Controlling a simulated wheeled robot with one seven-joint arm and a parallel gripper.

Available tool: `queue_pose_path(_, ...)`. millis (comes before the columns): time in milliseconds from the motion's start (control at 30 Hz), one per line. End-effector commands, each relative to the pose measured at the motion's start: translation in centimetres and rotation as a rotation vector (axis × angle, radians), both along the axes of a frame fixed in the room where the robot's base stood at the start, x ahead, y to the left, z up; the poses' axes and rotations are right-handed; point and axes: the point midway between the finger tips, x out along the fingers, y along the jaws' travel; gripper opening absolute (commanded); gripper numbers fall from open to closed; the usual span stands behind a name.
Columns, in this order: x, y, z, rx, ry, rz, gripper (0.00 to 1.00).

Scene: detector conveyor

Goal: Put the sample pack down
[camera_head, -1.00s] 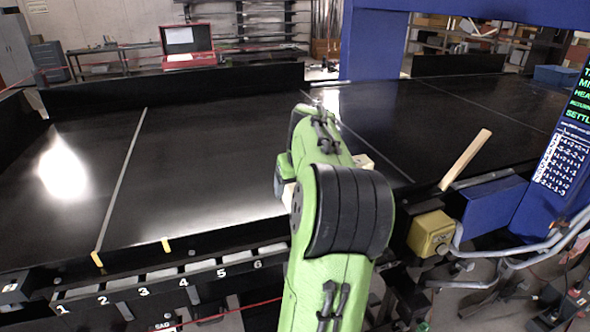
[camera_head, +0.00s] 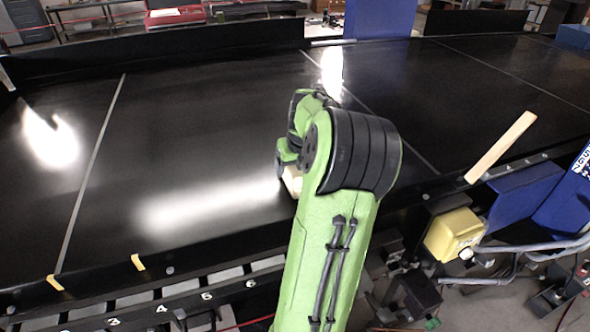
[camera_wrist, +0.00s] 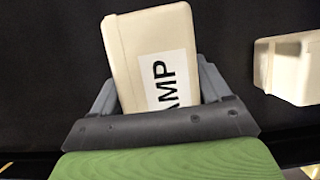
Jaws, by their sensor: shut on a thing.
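The sample pack is a cream box (camera_wrist: 127,52) with a white label whose visible letters read "AMP". In the wrist view it sits between both fingers of my gripper (camera_wrist: 157,80), which is shut on it. In the head view my gripper is mostly hidden by my green arm, and a small cream part of the pack (camera_head: 292,182) shows at its left, over the black conveyor belt (camera_head: 200,140). I cannot tell whether the pack touches the belt. A second cream block (camera_wrist: 288,68) lies to the right in the wrist view, apart from the pack.
A yellow box (camera_head: 454,234) and blue panel (camera_head: 525,190) stand right of my arm. Numbered slots (camera_head: 180,289) line the near edge. The belt left of my arm is clear.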

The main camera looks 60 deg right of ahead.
Motion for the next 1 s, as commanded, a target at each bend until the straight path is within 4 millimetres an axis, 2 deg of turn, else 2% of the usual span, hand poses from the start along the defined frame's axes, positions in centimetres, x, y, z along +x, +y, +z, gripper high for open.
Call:
queue_pose_path(100,0.0,0.0,-1.1,-0.002,-0.001,0.0,0.2)
queue_pose_path(433,0.0,0.0,-1.5,-0.004,-0.001,0.0,0.2)
queue_pose_path(467,0.0,0.0,-1.5,-0.002,0.0,0.001,0.8)
queue_pose_path(500,0.0,0.0,-1.5,-0.002,-0.001,0.0,0.86)
queue_pose_path(600,0.0,0.0,-1.5,-0.001,0.0,0.0,1.0)
queue_pose_path(867,0.0,0.0,-1.0,-0.002,-0.001,0.0,1.0)
queue_pose_path(1000,-0.7,0.5,1.3,-0.008,-0.001,-0.003,1.0)
